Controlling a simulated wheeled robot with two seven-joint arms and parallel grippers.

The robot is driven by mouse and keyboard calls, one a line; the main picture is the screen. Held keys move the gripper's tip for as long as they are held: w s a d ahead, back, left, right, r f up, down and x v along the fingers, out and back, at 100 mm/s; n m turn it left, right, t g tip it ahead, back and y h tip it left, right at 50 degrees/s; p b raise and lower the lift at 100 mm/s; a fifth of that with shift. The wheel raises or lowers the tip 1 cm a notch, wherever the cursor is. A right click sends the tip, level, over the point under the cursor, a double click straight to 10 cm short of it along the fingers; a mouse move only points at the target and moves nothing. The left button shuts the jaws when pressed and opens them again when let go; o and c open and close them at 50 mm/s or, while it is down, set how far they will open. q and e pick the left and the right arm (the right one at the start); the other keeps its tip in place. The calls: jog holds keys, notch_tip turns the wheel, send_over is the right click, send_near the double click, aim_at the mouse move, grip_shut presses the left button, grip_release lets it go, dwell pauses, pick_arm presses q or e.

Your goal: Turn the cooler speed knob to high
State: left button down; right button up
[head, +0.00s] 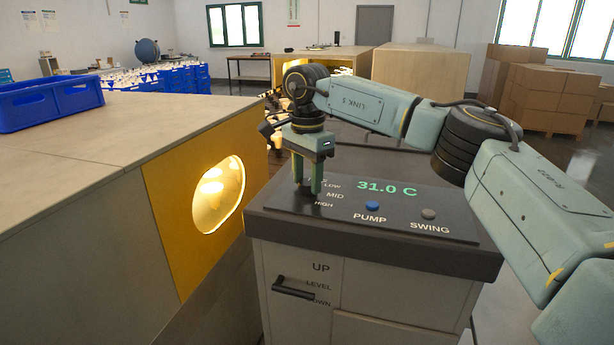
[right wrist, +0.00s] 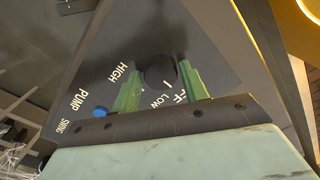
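The cooler (head: 375,255) has a dark top panel with a round black speed knob (right wrist: 159,70). HIGH, LOW and part of OFF show around the knob in the right wrist view; MID is hidden there but readable in the head view. A white mark near the knob's lower edge points toward the LOW and OFF side. My right gripper (head: 307,190) points down at the panel's left part. In the right wrist view its green fingers (right wrist: 158,80) stand on either side of the knob. Whether they press on it is unclear. My left gripper is out of view.
The panel shows 31.0 C, a blue PUMP button (head: 372,206) and a grey SWING button (head: 428,214). A louvre handle (head: 293,288) sits on the cooler's front. At left stands a bench (head: 110,135) with a yellow panel (head: 165,215) and lit window, close beside the cooler.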

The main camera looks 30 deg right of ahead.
jog(key=c, duration=0.6)
jog(key=shift+r+m+p, duration=0.1)
jog(key=shift+m+p, duration=0.6)
jog(key=shift+p, duration=0.05)
jog(key=m+p, duration=0.3)
jog(key=shift+m, duration=0.6)
jog(key=m+p, duration=0.3)
jog(key=m, duration=0.1)
jog(key=shift+w+m, duration=0.1)
jog(key=shift+m, duration=0.2)
jog(key=m+p, duration=0.3)
jog(key=m, duration=0.2)
jog(key=m+p, duration=0.2)
jog(key=m, duration=0.4)
jog(key=shift+d+m+p, duration=0.15)
jog(key=shift+m+p, duration=0.15)
jog(key=shift+p, duration=0.1)
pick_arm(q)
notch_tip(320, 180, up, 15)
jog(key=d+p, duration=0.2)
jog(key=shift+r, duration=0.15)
pick_arm(e)
jog(key=m, duration=0.5)
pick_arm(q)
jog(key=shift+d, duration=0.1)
